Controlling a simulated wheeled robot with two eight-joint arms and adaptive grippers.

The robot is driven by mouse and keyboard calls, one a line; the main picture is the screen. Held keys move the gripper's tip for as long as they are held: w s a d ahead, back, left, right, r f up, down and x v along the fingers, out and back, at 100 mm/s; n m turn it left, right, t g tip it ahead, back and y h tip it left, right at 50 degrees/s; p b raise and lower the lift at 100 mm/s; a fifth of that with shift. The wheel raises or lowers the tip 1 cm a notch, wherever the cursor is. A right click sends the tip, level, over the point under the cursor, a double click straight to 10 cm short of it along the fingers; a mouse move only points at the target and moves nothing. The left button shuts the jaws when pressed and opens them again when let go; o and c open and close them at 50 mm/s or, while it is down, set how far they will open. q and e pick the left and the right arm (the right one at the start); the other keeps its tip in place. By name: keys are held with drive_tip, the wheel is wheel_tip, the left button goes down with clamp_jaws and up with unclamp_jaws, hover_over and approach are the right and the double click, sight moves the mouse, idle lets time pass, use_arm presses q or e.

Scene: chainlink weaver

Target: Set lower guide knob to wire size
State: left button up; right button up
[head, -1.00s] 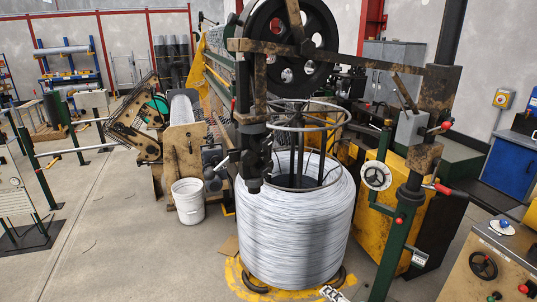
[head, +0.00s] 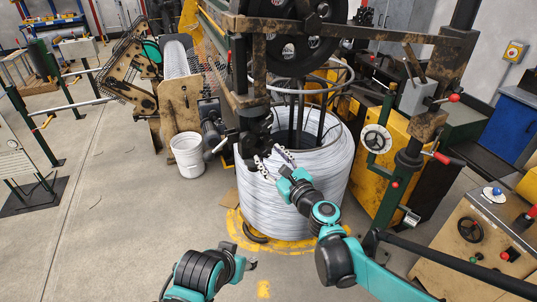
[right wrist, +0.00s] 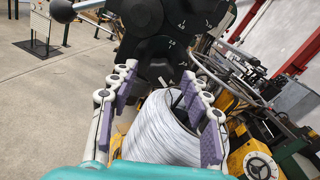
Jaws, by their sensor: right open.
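The black wire-guide unit (head: 255,140) hangs at the front of the wire coil's top in the head view. In the right wrist view its dark round parts (right wrist: 160,45) carry small white marks, too small to read. My right gripper (head: 274,164) is open and empty, just below and in front of the guide. In the right wrist view its fingers (right wrist: 160,78) are spread, apart from the dark parts. My left gripper (head: 248,264) is low in the head view; its jaws are unclear.
The big wire coil (head: 280,195) stands right behind my right gripper. A white bucket (head: 187,158) is on the floor to the left. A handwheel (head: 376,139) and red-knobbed levers stand to the right.

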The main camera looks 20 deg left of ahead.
drive_tip(key=shift+w+a, duration=0.3)
drive_tip(key=shift+a, duration=0.1)
clamp_jaws()
drive_tip(key=shift+n, duration=0.3)
drive_tip(key=n+b, duration=0.1)
drive_tip(key=n, duration=1)
drive_tip(key=shift+b, duration=0.4)
